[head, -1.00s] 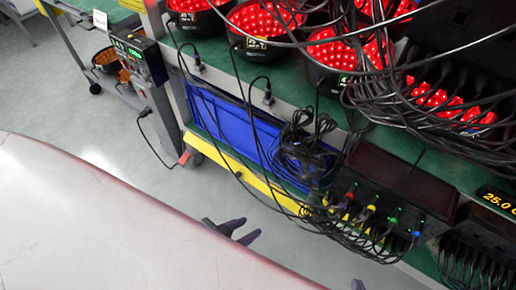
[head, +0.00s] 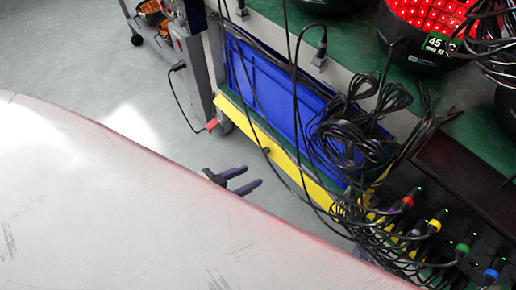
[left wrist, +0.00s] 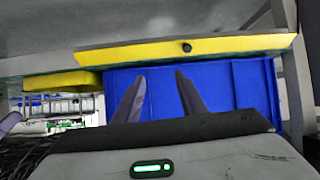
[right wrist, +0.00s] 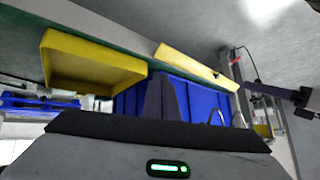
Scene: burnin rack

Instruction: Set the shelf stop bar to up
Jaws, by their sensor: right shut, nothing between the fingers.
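The shelf stop bar (head: 290,172) is a long yellow strip with a black knob (head: 267,150), along the rack's lower shelf edge in front of a blue bin (head: 262,82). It also shows in the left wrist view (left wrist: 140,52) and the right wrist view (right wrist: 180,58). I cannot tell whether it is up or down. My left gripper (head: 254,176) is open and empty, apart from the bar on its near side; its fingers point toward the bin in the left wrist view (left wrist: 158,75). My right gripper (right wrist: 160,78) is shut and empty; it is mostly hidden in the head view.
A yellow tray (right wrist: 110,70) sits beside the bar. Black cables (head: 355,140) hang over the bin and the bar's right part. Colored plugs (head: 434,226) fill a black unit at the right. My large pale body covers the lower left. Grey floor (head: 165,155) is clear before the rack.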

